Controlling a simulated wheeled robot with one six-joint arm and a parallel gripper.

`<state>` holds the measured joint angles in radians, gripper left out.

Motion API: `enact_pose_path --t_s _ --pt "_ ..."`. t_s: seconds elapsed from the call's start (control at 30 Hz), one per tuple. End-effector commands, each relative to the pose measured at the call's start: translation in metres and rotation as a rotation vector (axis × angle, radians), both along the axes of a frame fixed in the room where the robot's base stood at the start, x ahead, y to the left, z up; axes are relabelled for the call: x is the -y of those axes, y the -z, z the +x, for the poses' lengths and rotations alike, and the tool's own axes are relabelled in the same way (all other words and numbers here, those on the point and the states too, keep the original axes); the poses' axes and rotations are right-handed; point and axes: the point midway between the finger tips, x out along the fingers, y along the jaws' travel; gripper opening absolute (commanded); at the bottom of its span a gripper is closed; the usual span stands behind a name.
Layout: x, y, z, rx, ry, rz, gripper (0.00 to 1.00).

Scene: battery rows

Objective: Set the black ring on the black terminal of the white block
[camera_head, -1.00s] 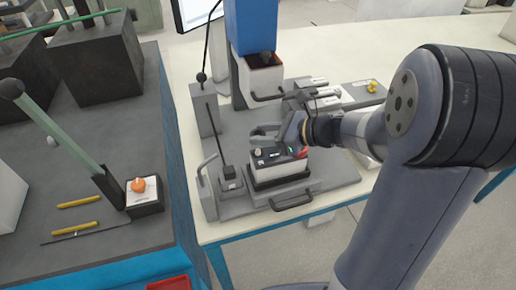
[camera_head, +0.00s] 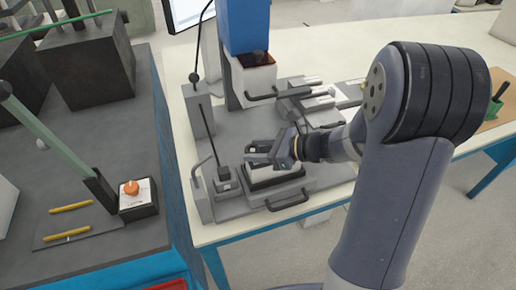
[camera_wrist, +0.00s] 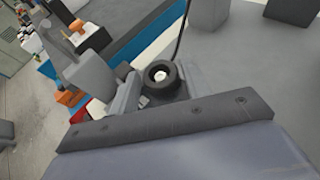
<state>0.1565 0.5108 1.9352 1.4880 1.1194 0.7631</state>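The white block (camera_head: 273,183) sits in a grey fixture on the table, with its top mostly hidden by my gripper (camera_head: 258,153) in the head view. The gripper is right over the block, low and close to its top. In the wrist view the black ring (camera_wrist: 153,83) lies between my fingertips (camera_wrist: 160,77), which appear closed on its sides. A pale round terminal top (camera_wrist: 160,74) shows in the ring's hole. I cannot tell whether the ring rests fully down or is still held above the block. The block's other terminal is hidden.
A grey lever post (camera_head: 223,180) stands just left of the block. A blue press column (camera_head: 245,40) with a white block (camera_head: 258,78) under it rises behind. A handle (camera_head: 288,200) sticks out in front. A dark bench (camera_head: 110,237) with an orange knob (camera_head: 132,187) is at left.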

Motion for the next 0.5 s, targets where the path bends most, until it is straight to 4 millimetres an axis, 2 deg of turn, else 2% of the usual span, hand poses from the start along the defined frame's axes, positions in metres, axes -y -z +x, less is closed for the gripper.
enact_pose_path --t_s 0.03,0.13,0.5 --pt "0.0 -0.0002 0.0 0.0 0.0 0.0 0.5" --pt "0.0 -0.0002 -0.0001 0.0 0.0 0.0 0.58" --pt "0.0006 -0.007 -0.0001 0.001 0.0 0.0 0.59"
